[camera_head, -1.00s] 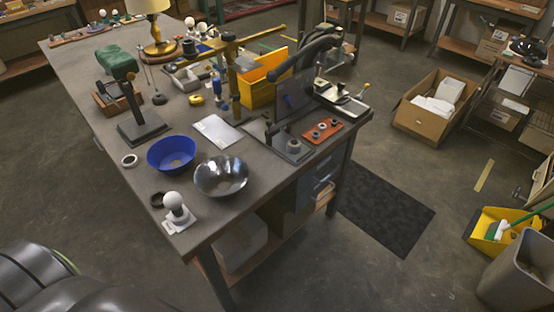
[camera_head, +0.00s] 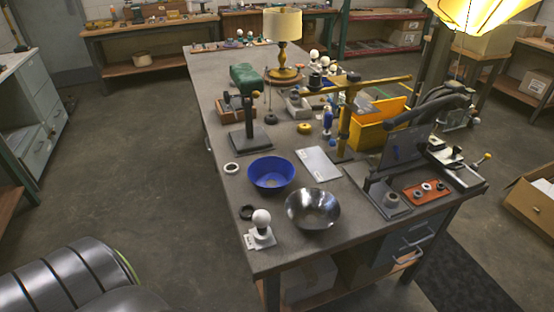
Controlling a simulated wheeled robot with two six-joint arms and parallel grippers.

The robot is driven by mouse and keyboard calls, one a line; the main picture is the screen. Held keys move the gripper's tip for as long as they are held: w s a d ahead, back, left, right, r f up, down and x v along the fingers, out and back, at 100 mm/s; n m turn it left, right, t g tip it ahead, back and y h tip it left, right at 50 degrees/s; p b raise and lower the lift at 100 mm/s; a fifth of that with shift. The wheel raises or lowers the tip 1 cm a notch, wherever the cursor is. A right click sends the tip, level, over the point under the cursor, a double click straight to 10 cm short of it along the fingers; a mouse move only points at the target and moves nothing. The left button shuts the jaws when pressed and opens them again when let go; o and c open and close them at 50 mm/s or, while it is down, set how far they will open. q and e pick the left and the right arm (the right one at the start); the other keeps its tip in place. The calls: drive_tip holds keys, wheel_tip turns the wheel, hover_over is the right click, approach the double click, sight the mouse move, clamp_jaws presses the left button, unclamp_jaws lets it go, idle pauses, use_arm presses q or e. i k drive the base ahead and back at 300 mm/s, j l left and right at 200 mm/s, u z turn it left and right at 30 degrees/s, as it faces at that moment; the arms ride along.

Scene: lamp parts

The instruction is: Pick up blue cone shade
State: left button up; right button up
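The blue cone shade (camera_head: 271,174) is a round, bowl-like piece, wide rim up, on the grey workbench (camera_head: 226,110) toward its left side. A shiny metal bowl-like shade (camera_head: 313,209) sits close to its front right. A white bulb on a white square base (camera_head: 261,229) stands in front of the blue shade near the bench corner. Neither of my grippers is in view.
A dark stand (camera_head: 250,138) is behind the blue shade, a white ring (camera_head: 231,168) to its left and a white card (camera_head: 319,163) to its right. A brass arm fixture (camera_head: 345,125) rises beyond.

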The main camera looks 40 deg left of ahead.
sight(263, 169)
drive_tip(key=u, duration=1.1)
